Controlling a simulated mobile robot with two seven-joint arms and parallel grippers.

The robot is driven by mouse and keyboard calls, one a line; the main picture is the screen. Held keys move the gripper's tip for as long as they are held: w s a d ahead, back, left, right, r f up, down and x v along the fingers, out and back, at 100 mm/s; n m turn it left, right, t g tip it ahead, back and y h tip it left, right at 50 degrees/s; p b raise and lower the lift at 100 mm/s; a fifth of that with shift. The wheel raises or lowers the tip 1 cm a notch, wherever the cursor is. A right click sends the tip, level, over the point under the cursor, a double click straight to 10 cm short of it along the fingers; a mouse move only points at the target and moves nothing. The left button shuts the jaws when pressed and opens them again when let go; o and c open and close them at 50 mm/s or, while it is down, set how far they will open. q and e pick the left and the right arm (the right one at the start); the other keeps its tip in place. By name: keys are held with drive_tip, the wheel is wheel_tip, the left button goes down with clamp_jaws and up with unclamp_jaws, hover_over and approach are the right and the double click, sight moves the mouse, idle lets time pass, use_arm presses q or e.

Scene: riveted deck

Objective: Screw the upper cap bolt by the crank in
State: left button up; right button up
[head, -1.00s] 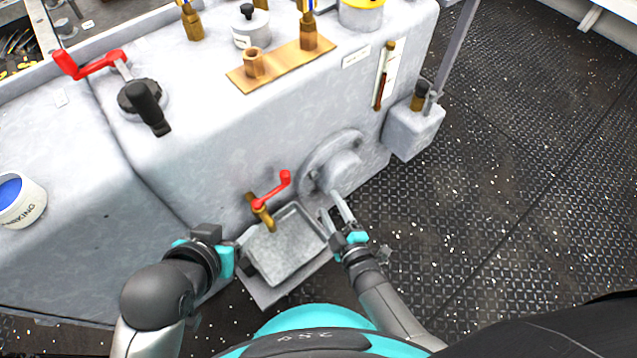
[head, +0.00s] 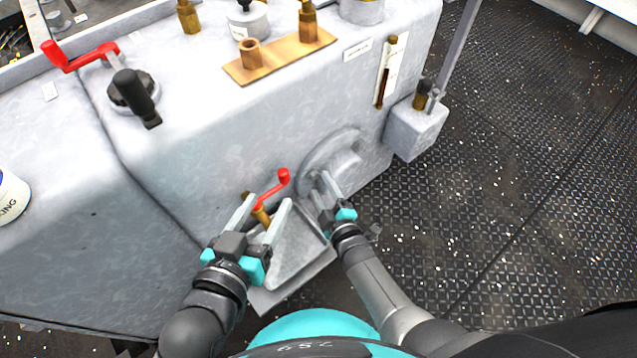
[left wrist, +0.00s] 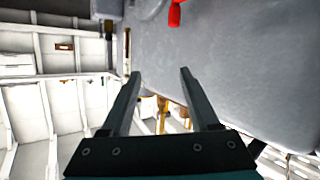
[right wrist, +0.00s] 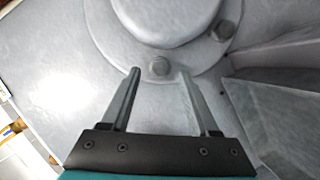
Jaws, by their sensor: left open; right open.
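The round grey cap (head: 345,158) sits on the low front of the grey housing. In the right wrist view the cap flange (right wrist: 110,35) carries a bolt head (right wrist: 160,67) and another bolt (right wrist: 222,30). My right gripper (right wrist: 159,71) is open, with its fingertips on either side of the first bolt; I cannot tell whether they touch it. The small red crank (head: 272,184) on a brass valve is left of the cap; its red part shows in the left wrist view (left wrist: 175,14). My left gripper (head: 268,198) is open and empty in front of that valve, partly hiding it.
A grey tray (head: 300,262) lies below the valve, partly behind my left gripper. A larger red crank (head: 80,57) and black handle (head: 135,92) are on the housing top. A small grey box (head: 415,130) juts out right of the cap. The deck at right is clear.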

sight(314, 176)
drive_tip(key=shift+b+x, duration=0.4)
drive_tip(key=shift+x, duration=0.35)
use_arm(q)
drive_tip(key=shift+s+d+r+n+t+h, duration=0.15)
drive_tip(key=shift+s+d+r+t+h, duration=0.2)
drive_tip(key=shift+t, duration=0.35)
drive_tip(key=shift+s+d+r+n+t+h, duration=0.2)
drive_tip(key=shift+d+r+t, duration=0.15)
drive_tip(key=shift+r+t, duration=0.25)
use_arm(e)
drive_tip(key=shift+w+a+f, duration=0.15)
drive_tip(key=shift+w+f, duration=0.05)
drive_tip(key=shift+w, duration=0.3)
clamp_jaws()
